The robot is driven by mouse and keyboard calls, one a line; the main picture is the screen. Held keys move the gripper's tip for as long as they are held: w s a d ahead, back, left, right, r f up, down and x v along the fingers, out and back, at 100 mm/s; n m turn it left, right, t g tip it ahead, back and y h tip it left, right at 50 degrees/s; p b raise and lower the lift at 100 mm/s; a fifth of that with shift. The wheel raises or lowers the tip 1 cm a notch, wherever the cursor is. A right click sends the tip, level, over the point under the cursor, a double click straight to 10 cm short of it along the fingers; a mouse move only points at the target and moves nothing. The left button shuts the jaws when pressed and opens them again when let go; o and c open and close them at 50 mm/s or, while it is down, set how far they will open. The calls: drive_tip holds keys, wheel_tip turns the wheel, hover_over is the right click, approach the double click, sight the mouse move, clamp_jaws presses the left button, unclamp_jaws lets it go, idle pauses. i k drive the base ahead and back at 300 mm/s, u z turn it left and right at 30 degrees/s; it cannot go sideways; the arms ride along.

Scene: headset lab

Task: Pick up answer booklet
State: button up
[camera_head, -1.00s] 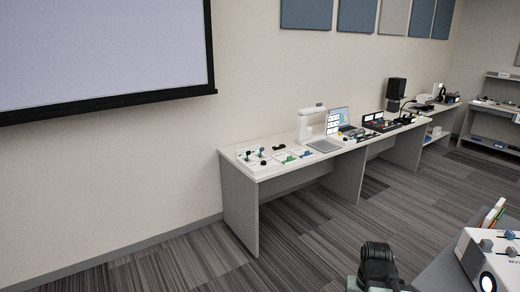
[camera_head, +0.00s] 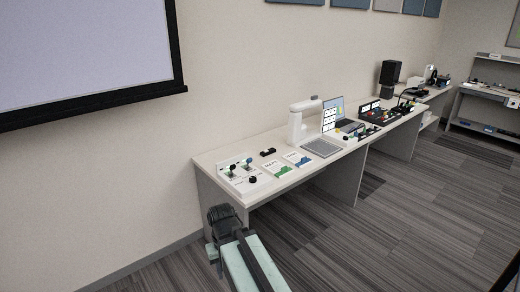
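Two small white booklets or cards lie flat near the front left of the long white table. One has a green patch (camera_head: 277,169) and the other a blue patch (camera_head: 298,159). Their print is too small for me to tell which is the answer booklet. My arm rises from the bottom of the view, with a dark joint just in front of the table's left end. No gripper fingers can be made out, and nothing is seen held.
The white table (camera_head: 217,162) bears a panel with green-topped knobs (camera_head: 240,172) at the left, a black item (camera_head: 268,152), a white arm-like device (camera_head: 298,122) and a laptop (camera_head: 335,117). Striped floor in front is clear.

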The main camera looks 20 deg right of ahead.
sight(300, 161)
drive_tip(key=z, duration=0.25)
drive_tip(key=i, duration=1.5)
drive_tip(key=z, duration=0.7)
drive_tip(key=k, duration=0.6)
drive_tip(key=z, duration=0.25)
drive_tip(key=i, duration=0.6)
drive_tip(key=u, duration=0.15)
